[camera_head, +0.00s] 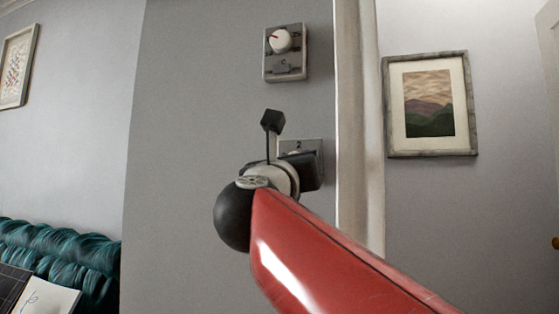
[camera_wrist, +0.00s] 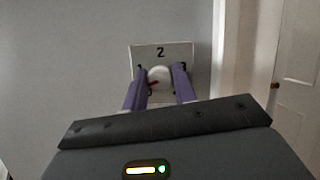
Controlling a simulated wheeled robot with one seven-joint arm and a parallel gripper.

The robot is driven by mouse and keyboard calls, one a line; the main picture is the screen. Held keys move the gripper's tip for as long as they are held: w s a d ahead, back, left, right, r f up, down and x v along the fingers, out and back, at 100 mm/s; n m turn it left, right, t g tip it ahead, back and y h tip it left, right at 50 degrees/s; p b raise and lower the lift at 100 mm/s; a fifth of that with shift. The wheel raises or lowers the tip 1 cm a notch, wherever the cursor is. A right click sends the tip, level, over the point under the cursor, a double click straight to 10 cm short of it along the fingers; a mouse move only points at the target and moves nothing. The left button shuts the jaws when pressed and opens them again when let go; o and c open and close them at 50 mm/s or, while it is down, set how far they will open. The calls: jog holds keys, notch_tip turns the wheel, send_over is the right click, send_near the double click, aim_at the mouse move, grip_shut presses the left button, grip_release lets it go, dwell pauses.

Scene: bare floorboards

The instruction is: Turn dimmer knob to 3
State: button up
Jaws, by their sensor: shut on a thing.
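The dimmer is a pale wall plate (camera_wrist: 143,52) with a "2" at its top. Partly covered marks sit at its left and right; the right one looks like a 3. Its white round knob (camera_wrist: 159,73) has a red mark on the lower left side. My gripper (camera_wrist: 162,76) has its two purple fingers on either side of the knob, shut on it. In the head view, the plate (camera_head: 313,146) shows its "2" above my dark gripper, which hides the knob.
Another wall control (camera_head: 284,70), with a white dial and red pointer, is mounted above the dimmer. A white door frame (camera_head: 357,120) stands just right of the plate. A framed picture (camera_head: 390,105) hangs beyond it. A teal tufted seat (camera_head: 75,252) is at lower left.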

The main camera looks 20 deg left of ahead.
jog(key=shift+s+a, duration=0.1)
jog(key=shift+a, duration=0.1)
jog(key=o, duration=0.6)
jog(key=shift+s, duration=0.1)
jog(key=o, duration=0.3)
jog(key=shift+s, duration=0.15)
jog(key=shift+o, duration=0.3)
jog(key=shift+d, duration=0.1)
jog(key=b+v, duration=0.2)
jog(key=v, duration=0.5)
jog(key=shift+s, duration=0.35)
jog(key=shift+w+f, duration=0.1)
